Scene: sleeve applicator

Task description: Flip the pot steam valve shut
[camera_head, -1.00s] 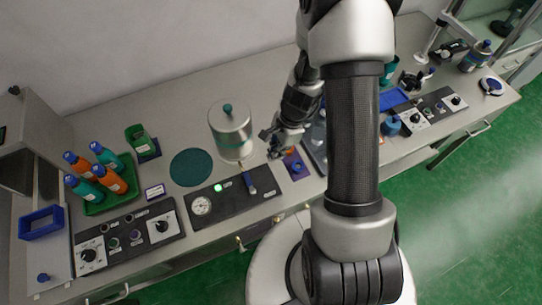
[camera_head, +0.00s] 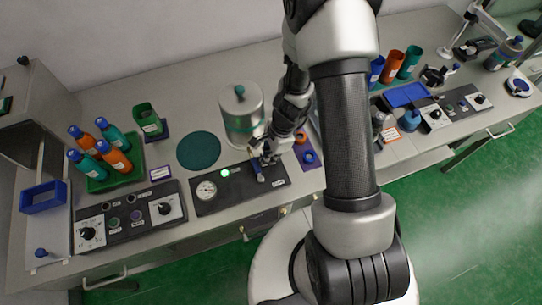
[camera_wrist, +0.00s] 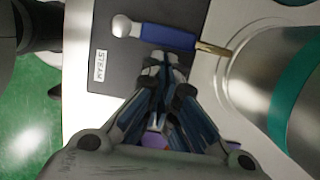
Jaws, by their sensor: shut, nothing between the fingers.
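The steam valve has a blue lever (camera_wrist: 168,37) with a rounded metal end, lying across the dark panel beside a label reading STEAM in the wrist view. A brass stem (camera_wrist: 213,48) runs from the lever toward the pot. The lever (camera_head: 260,178) also shows in the head view, below my gripper. The metal pot (camera_head: 242,115) with a teal band and teal knob stands behind the panel; its side (camera_wrist: 262,85) shows in the wrist view. My gripper (camera_wrist: 166,62) is shut and empty, its tips right beside the lever; whether they touch it I cannot tell.
The dark panel (camera_head: 230,197) carries a gauge (camera_head: 206,190) and a lit green lamp (camera_head: 225,173). A green tray (camera_head: 92,186) of bottles stands at left. A dark green disc (camera_head: 199,150) lies left of the pot. My arm hides part of the bench.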

